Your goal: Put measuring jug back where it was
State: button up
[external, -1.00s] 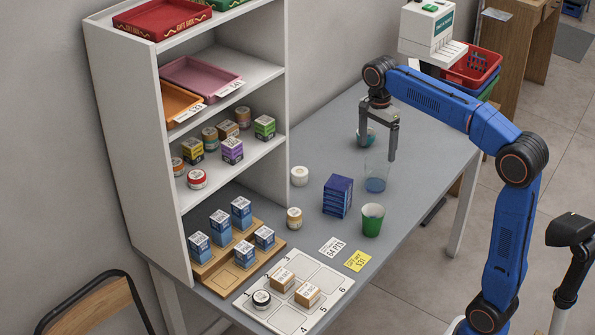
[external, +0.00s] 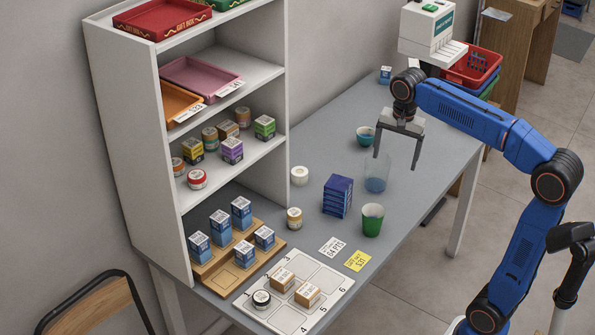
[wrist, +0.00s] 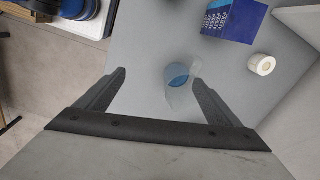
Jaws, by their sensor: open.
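The measuring jug (external: 376,178) is clear with blue liquid in its lower part. It stands on the grey counter behind the green cup, and in the wrist view the jug (wrist: 177,76) shows beyond the space between the fingers. My gripper (external: 396,161) is open and empty, pointing down above the counter, right of the jug in the external view. The fingers do not appear to touch the jug. In the wrist view, both fingers of the gripper (wrist: 160,77) are spread wide.
A green cup (external: 372,220) and a stack of dark blue boxes (external: 337,196) stand near the jug. A teal bowl (external: 364,136) is behind it. A white roll (external: 299,176) is by the shelf unit (external: 125,140).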

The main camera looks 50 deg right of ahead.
jog(key=s+f+n, duration=0.2)
jog(key=s, duration=0.2)
jog(key=s+a+f+n+t, duration=0.1)
jog(key=s+f+n, duration=0.1)
jog(key=s+f, duration=0.1)
jog(key=s+a+f+n, duration=0.1)
jog(key=s+f+n, duration=0.2)
jog(key=s, duration=0.2)
jog(key=shift+a+f+t, duration=0.2)
jog(key=shift+a+t, duration=0.05)
jog(key=shift+t, duration=0.15)
jog(key=s+a+f+n+t, duration=0.1)
jog(key=s+f+n+t, duration=0.1)
jog(key=s+f+n, duration=0.6)
jog(key=s+f, duration=0.3)
jog(key=f, duration=0.3)
jog(key=shift+s+a, duration=0.2)
